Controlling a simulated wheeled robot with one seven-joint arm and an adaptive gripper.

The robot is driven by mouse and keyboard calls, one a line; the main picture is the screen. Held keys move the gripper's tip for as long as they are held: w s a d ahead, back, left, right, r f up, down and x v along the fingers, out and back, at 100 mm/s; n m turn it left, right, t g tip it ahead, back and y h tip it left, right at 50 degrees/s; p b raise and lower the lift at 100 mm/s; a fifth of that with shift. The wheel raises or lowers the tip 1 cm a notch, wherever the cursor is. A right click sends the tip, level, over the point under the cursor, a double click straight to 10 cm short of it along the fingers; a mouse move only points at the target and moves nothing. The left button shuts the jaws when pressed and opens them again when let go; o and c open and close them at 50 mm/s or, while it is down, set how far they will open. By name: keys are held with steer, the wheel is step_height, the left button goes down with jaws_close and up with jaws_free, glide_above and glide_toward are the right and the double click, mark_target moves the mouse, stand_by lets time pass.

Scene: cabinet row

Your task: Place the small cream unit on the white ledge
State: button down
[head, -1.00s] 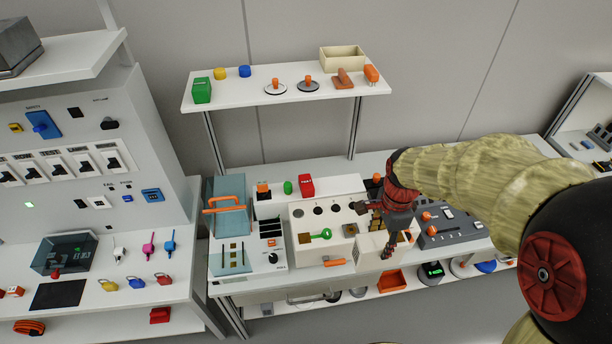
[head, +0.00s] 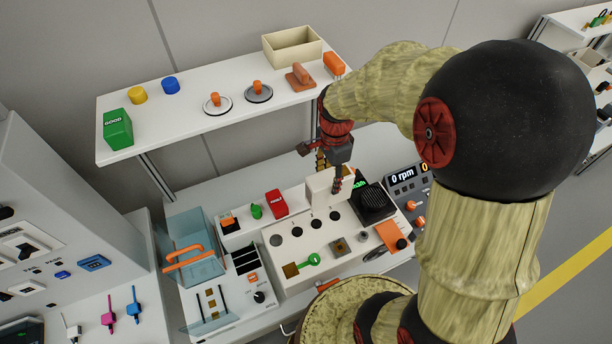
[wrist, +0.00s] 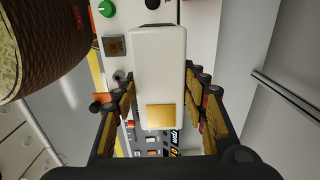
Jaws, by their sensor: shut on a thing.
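The small cream unit (head: 322,194) is a boxy block held by my gripper (head: 331,176). In the head view it appears over the rear right part of the cream panel; whether it touches anything below is unclear. In the wrist view the unit (wrist: 158,60) sits between both fingers of my gripper (wrist: 160,92), with a yellow-gold square on its near end. A low white ledge (head: 241,219) runs behind the panel, bearing an orange-topped switch, a green piece and a red block. My gripper and the unit hide its right part.
A raised white shelf (head: 180,118) above holds a green box, round pieces, an open cream bin (head: 292,46) and orange items. A black device (head: 372,203) stands just right of the unit. A blue transparent case (head: 192,245) stands at left.

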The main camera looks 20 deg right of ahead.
steer(key=w+d+f, duration=0.3)
steer(key=w+f, duration=0.7)
steer(key=f, duration=0.1)
steer(key=shift+w+d+f, duration=0.15)
steer(key=shift+w+f, duration=0.15)
steer(key=shift+w, duration=0.05)
steer(key=shift+f, duration=0.15)
steer(key=c, duration=1)
jaws_free()
